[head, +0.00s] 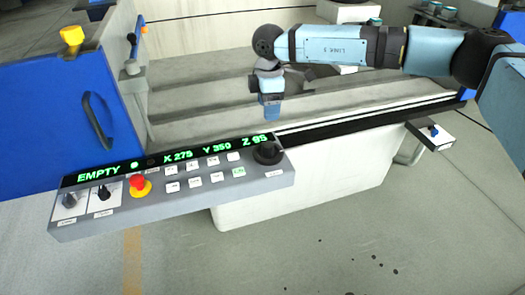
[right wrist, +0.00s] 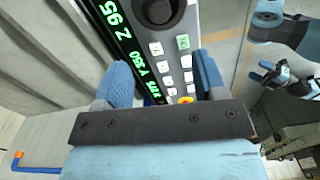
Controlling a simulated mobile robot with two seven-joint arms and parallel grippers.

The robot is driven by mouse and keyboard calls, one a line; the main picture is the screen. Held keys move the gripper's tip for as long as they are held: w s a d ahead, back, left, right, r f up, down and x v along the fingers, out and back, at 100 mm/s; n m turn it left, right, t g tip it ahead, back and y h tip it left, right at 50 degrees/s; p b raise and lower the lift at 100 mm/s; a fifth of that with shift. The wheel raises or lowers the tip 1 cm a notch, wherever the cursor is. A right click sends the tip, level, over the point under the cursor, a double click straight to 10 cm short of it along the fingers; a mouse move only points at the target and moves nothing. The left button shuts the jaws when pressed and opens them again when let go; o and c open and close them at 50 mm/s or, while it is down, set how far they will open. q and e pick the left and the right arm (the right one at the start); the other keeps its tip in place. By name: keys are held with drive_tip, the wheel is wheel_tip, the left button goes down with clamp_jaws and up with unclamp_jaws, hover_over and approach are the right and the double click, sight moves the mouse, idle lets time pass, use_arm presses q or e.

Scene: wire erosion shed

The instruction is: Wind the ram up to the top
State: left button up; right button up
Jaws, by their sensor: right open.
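The control panel (head: 175,192) stands at the front of the machine. Its green display (head: 178,157) reads EMPTY, X 275, Y 350, Z 95. Under it are rows of white keys, one green-lit key (head: 238,171), a red mushroom button (head: 139,183) and a black knob (head: 268,152) at the right end. My right gripper (head: 270,112) points down above the panel near the knob. In the right wrist view its two blue fingers are apart and empty, with panel keys showing beyond them. My left gripper (right wrist: 272,72) seems to show at the right of that view, too small to judge. I cannot pick out the ram.
A slatted grey bed (head: 215,90) lies behind the panel. A small shelf (head: 430,136) is at right.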

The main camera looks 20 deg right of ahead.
sight(268, 144)
wheel_tip(268, 144, down, 14)
drive_tip(key=shift+r, duration=0.2)
idle(0.4)
drive_tip(key=c, duration=0.9)
